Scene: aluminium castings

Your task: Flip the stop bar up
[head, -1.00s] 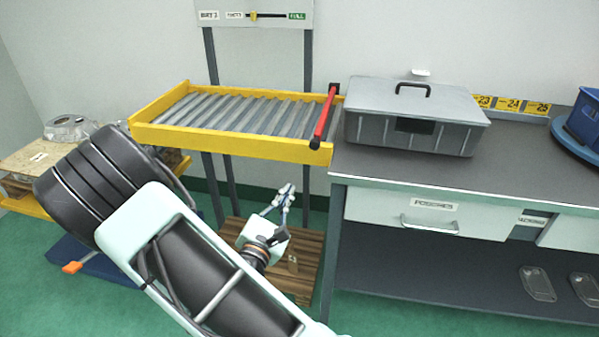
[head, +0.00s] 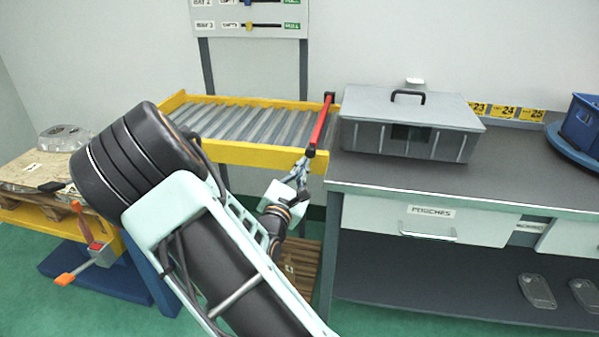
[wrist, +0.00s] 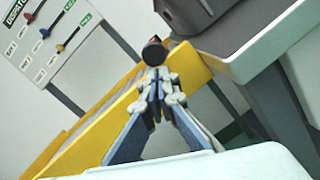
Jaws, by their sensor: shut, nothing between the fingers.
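The red stop bar (head: 321,124) lies along the right end of the yellow roller conveyor (head: 250,155), with a black cap at its near end. My gripper (head: 304,162) is shut and empty at the conveyor's front right corner, its fingertips close to the bar's near end. In the wrist view my gripper (wrist: 153,75) points at the bar's round black end cap (wrist: 154,53), just beyond the fingertips. Whether they touch cannot be told. Most of the red bar is hidden behind the cap in the wrist view.
A grey lidded box (head: 410,128) stands on the workbench (head: 480,185) close to the right of the conveyor. A dispatch board with sliders (head: 250,18) hangs behind. A pallet cart (head: 40,215) with castings is at the left. A wooden pallet lies under the conveyor.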

